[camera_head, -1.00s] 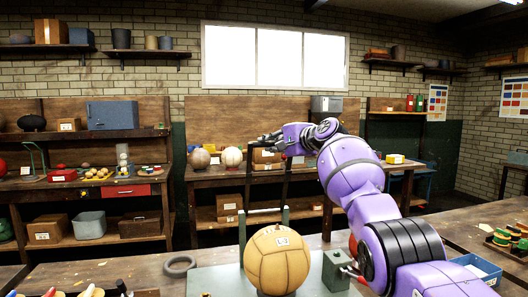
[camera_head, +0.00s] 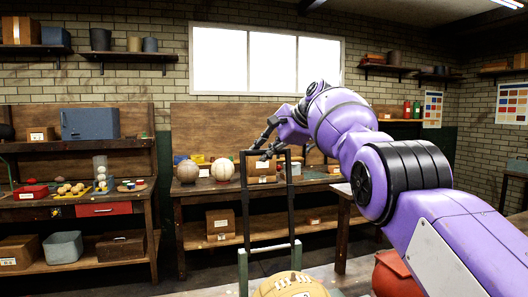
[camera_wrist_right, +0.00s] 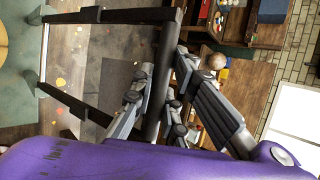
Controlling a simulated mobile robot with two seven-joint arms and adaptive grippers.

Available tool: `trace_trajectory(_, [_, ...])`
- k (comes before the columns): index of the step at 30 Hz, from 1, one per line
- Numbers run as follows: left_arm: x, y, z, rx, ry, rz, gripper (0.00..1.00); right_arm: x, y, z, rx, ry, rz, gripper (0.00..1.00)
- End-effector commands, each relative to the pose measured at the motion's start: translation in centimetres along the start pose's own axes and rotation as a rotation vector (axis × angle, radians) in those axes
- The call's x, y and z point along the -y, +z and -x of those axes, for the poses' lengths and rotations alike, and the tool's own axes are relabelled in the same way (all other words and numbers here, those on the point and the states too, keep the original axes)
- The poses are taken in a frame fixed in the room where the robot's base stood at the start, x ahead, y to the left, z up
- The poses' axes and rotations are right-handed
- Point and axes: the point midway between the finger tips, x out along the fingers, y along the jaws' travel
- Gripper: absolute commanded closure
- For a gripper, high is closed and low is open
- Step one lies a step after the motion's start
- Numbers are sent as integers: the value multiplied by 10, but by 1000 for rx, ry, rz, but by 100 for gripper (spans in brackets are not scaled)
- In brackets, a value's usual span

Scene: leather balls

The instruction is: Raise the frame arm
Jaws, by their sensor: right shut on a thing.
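The frame arm (camera_head: 245,200) is a dark bar frame with two long side bars, a crossbar and a top bar. It stands up between two grey-green posts (camera_head: 242,272) behind a tan leather ball (camera_head: 290,288), which is cut off by the bottom edge. My right gripper (camera_head: 266,146) is at the frame's top bar. In the right wrist view, its fingers (camera_wrist_right: 158,100) are closed around the dark top bar (camera_wrist_right: 168,62), and the side bars (camera_wrist_right: 110,15) run off to the left. My left gripper is not in view.
A back bench (camera_head: 205,190) carries two balls (camera_head: 187,171) and boxes. A shelf unit (camera_head: 110,205) with boxes and a grey bin (camera_head: 63,247) stands at the left. A red rounded thing (camera_head: 395,275) is below my right arm. Space around the frame's top looks clear.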

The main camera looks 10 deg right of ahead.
Motion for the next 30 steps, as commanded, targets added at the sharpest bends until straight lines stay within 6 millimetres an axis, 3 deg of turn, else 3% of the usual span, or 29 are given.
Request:
trace_trajectory(17, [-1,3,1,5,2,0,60,-1,0,0,-6,11,-4,100])
trace_trajectory(18, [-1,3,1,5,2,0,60,-1,0,1,-6,11,-4,82])
trace_trajectory(22, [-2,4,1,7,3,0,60,-2,0,0,-5,13,-6,67])
trace_trajectory(30, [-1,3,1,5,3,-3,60,-3,0,1,-3,15,-7,67])
